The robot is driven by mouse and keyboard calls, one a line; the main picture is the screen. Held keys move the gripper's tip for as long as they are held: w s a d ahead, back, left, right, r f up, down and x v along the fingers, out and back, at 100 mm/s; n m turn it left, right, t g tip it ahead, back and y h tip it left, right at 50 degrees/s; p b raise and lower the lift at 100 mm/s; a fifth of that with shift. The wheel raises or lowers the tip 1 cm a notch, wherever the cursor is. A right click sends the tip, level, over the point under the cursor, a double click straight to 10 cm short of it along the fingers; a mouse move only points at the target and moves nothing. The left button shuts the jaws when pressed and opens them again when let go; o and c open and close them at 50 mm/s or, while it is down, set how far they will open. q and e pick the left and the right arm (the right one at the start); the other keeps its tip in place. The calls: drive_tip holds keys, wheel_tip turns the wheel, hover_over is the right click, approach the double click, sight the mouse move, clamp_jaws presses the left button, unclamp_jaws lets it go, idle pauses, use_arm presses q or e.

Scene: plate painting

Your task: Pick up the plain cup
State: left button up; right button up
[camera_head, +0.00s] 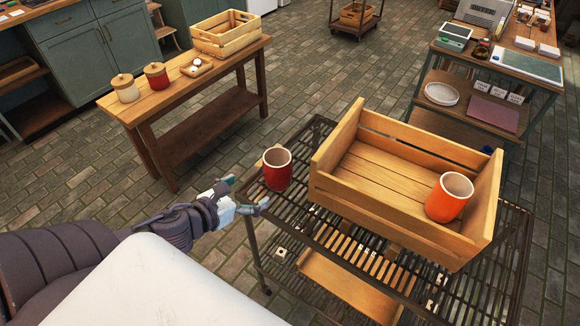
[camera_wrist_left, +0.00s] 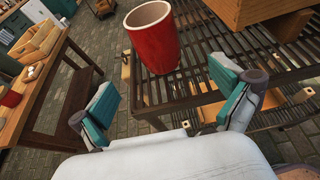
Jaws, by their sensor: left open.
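A red cup (camera_head: 277,169) with a pale interior stands upright on the left end of the dark slatted cart (camera_head: 318,128). An orange-red cup (camera_head: 449,197) stands inside the wooden crate (camera_head: 340,139) on the cart. I cannot tell from their visible sides which is the plain one. My left gripper (camera_head: 246,194) is open and empty, just left of the red cup and apart from it. In the left wrist view the red cup (camera_wrist_left: 154,42) stands ahead of the spread fingers (camera_wrist_left: 168,100). My right gripper does not show.
A wooden bench (camera_head: 180,98) at the back left holds two lidded jars (camera_head: 125,88) and an empty-looking slatted crate (camera_head: 231,33). A shelf table (camera_head: 465,72) stands at the back right. The crate wall rises close to the right of the red cup. The floor between is clear.

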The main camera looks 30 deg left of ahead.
sight(269, 178)
use_arm(q)
drive_tip(key=x, duration=0.6)
drive_tip(key=shift+w+a, duration=0.1)
drive_tip(key=shift+w, duration=0.05)
drive_tip(key=shift+w+f, duration=0.25)
drive_tip(key=shift+w, duration=0.1)
drive_tip(key=shift+w+f+p, duration=0.1)
drive_tip(key=shift+w+p, duration=0.25)
drive_tip(key=p+x, duration=0.1)
drive_tip(key=x, duration=0.3)
drive_tip(key=shift+w, duration=0.25)
drive_tip(key=shift+w+f, duration=0.1)
drive_tip(key=shift+w, duration=0.2)
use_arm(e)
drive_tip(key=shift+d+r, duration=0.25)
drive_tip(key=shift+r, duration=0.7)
use_arm(q)
drive_tip(key=shift+c, duration=0.2)
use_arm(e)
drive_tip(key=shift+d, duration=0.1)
